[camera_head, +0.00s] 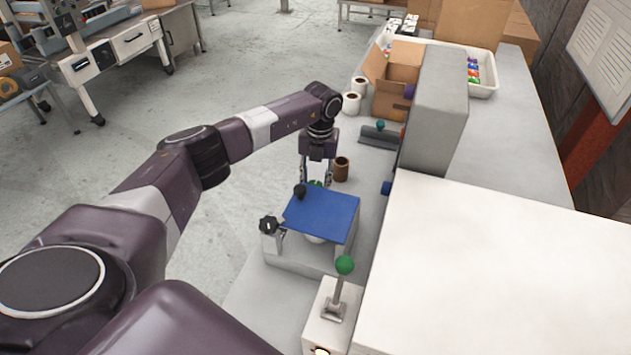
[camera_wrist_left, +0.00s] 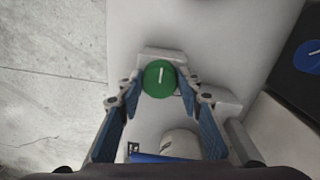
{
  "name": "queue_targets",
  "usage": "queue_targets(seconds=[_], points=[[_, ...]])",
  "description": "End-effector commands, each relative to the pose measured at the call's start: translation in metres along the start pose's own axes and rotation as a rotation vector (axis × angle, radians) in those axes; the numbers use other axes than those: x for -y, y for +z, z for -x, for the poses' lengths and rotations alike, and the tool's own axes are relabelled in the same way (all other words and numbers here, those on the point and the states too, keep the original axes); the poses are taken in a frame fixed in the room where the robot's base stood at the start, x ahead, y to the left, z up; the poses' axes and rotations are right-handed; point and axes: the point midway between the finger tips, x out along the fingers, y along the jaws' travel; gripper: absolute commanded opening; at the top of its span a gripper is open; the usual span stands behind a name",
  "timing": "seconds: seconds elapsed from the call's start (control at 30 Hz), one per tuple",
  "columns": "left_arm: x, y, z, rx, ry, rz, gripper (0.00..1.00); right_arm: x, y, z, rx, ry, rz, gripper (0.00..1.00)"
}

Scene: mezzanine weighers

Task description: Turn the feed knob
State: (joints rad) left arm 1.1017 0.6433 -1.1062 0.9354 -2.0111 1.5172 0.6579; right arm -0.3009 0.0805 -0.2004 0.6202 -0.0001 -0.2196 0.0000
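A round green knob (camera_wrist_left: 159,78) with a white pointer line shows in the left wrist view, on a small pale base. A bit of its green (camera_head: 316,183) shows behind the blue plate in the head view. My left gripper (camera_head: 316,177) points down over it. In the left wrist view the left gripper (camera_wrist_left: 161,88) is open, one finger on each side of the green knob, with small gaps. A blue knob (camera_wrist_left: 308,57) with a white line sits on a dark panel at the right. Which one is the feed knob is not labelled. My right gripper is not in view.
A scale with a tilted blue plate (camera_head: 322,213) and a black side knob (camera_head: 268,225) stands just in front of the gripper. A green-balled lever (camera_head: 344,265) is nearer. A brown cup (camera_head: 341,168) stands close behind. A large white cabinet (camera_head: 500,270) blocks the right.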

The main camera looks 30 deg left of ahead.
Motion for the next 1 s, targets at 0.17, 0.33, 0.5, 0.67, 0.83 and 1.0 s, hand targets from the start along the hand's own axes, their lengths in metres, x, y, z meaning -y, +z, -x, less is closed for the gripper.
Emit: queue_targets(seconds=[0.17,0.33,0.5,0.67,0.83,1.0], points=[[0.0,0.0,0.0,0.001,-0.001,0.0,0.09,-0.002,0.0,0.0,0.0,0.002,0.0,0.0],[0.0,0.001,0.0,0.002,-0.001,-0.013,0.09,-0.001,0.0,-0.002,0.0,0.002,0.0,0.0],[0.0,0.001,-0.001,0.006,0.0,-0.067,0.09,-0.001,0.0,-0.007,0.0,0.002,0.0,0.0],[0.0,0.0,-0.002,0.012,-0.001,-0.168,0.09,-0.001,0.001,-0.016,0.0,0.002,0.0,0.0],[0.001,0.0,-0.002,0.021,-0.001,-0.317,0.09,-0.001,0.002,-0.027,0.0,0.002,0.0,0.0],[0.001,0.0,-0.002,0.031,0.0,-0.478,0.09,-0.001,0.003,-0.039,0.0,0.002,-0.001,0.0]])
